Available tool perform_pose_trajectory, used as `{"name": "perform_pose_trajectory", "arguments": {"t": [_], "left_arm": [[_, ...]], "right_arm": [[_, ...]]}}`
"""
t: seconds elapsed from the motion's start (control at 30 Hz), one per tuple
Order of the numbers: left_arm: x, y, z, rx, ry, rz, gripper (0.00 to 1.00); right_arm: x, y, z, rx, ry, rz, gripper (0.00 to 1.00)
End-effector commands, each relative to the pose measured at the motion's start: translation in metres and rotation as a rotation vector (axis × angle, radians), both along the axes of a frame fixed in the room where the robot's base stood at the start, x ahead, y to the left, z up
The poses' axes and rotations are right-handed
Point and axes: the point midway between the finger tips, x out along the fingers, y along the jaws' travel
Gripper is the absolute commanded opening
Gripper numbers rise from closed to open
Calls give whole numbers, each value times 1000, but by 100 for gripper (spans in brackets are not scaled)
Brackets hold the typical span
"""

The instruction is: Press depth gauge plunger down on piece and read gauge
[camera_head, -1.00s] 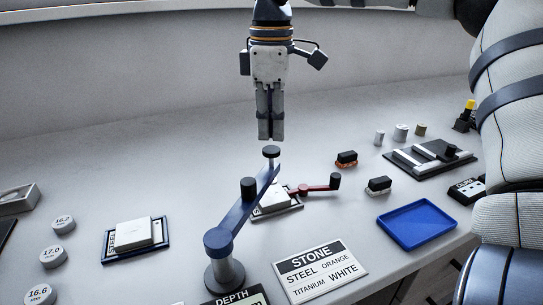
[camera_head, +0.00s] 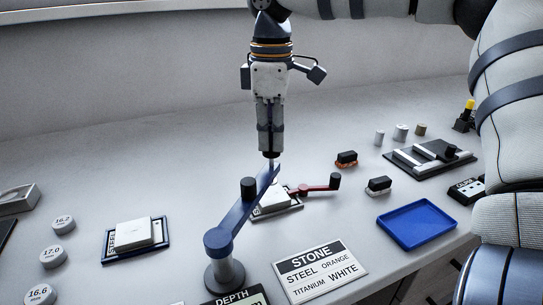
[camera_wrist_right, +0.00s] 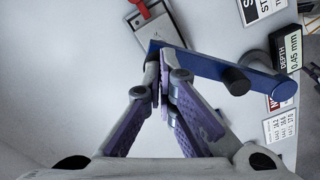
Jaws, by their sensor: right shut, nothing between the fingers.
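The depth gauge has a blue arm (camera_head: 240,213) on a grey post (camera_head: 224,272). The arm's far end reaches over a pale piece in a dark holder (camera_head: 285,209) with a red lever (camera_head: 318,188). My right gripper (camera_head: 270,155) points straight down, shut and empty, with its fingertips at the top of the plunger, hiding its dark cap. In the right wrist view the closed fingers (camera_wrist_right: 163,75) meet the end of the blue arm (camera_wrist_right: 205,65). The depth display (camera_wrist_right: 289,52) there appears to read 0.45 mm. My left gripper is out of view.
A white block on a dark-blue tray (camera_head: 106,259) lies left. A sign reading STONE, STEEL ORANGE, TITANIUM WHITE (camera_head: 320,270) lies in front. A blue tray (camera_head: 417,225), a black fixture (camera_head: 430,158) and small cylinders (camera_head: 401,132) are at right. Numbered discs (camera_head: 53,257) lie far left.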

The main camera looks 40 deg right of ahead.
Motion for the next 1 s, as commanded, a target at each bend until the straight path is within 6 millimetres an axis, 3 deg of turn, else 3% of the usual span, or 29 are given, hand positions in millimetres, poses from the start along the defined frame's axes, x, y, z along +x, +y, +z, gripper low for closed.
{"name": "perform_pose_trajectory", "arguments": {"t": [1.0], "left_arm": [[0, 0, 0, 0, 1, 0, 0]], "right_arm": [[0, 0, -31, 0, 1, 0, 0]]}}
